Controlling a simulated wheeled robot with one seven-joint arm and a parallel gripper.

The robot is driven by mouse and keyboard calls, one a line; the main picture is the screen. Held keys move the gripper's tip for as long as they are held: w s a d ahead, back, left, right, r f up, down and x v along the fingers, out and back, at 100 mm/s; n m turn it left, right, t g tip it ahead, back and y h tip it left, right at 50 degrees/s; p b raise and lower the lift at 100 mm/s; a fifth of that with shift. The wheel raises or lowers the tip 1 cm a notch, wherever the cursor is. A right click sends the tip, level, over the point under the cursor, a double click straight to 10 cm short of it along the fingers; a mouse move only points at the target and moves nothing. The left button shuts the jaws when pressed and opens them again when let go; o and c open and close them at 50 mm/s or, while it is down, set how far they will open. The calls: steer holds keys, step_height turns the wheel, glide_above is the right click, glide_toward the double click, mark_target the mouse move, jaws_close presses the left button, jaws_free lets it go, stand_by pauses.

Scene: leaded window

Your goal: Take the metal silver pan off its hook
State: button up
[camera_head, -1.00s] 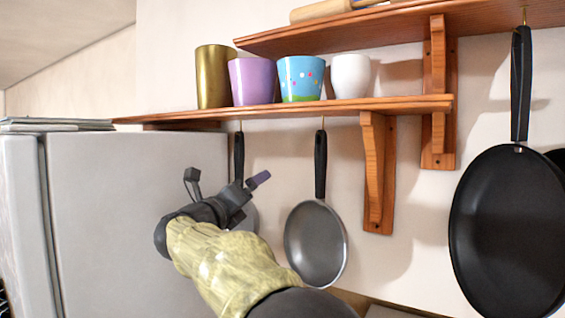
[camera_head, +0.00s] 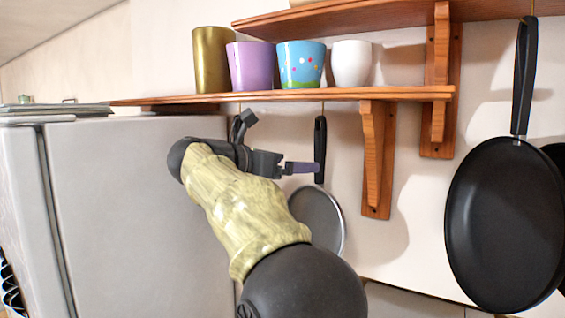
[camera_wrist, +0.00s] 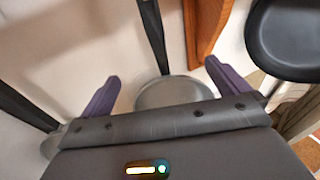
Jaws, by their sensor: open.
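The silver pan (camera_head: 327,221) hangs by its black handle from a hook under the lower wooden shelf. In the head view my gripper (camera_head: 281,146) is in front of the handle, and my arm covers part of the pan's left side. In the wrist view my gripper (camera_wrist: 162,76) is open and empty, with one purple finger to each side. The silver pan (camera_wrist: 173,93) shows there between and beyond the fingers, its black handle rising at the top middle. I cannot tell whether a finger touches the handle.
A large black pan (camera_head: 505,225) hangs at the right, also in the wrist view (camera_wrist: 288,38). A wooden bracket (camera_head: 377,160) is just right of the silver pan. Several cups stand on the lower shelf (camera_head: 420,94). A grey fridge (camera_head: 120,210) fills the left. Another dark handle (camera_wrist: 25,106) is left in the wrist view.

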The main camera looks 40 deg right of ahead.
steer(key=shift+w+d+f, duration=0.1)
steer(key=shift+d+f, duration=0.1)
steer(key=shift+d, duration=1.25)
steer(key=shift+w+d+f, duration=0.1)
steer(key=shift+d+f, duration=0.05)
steer(key=shift+d, duration=1.25)
steer(key=shift+d+f, duration=0.2)
steer(key=shift+d, duration=1.25)
jaws_close()
steer(key=shift+r, duration=0.1)
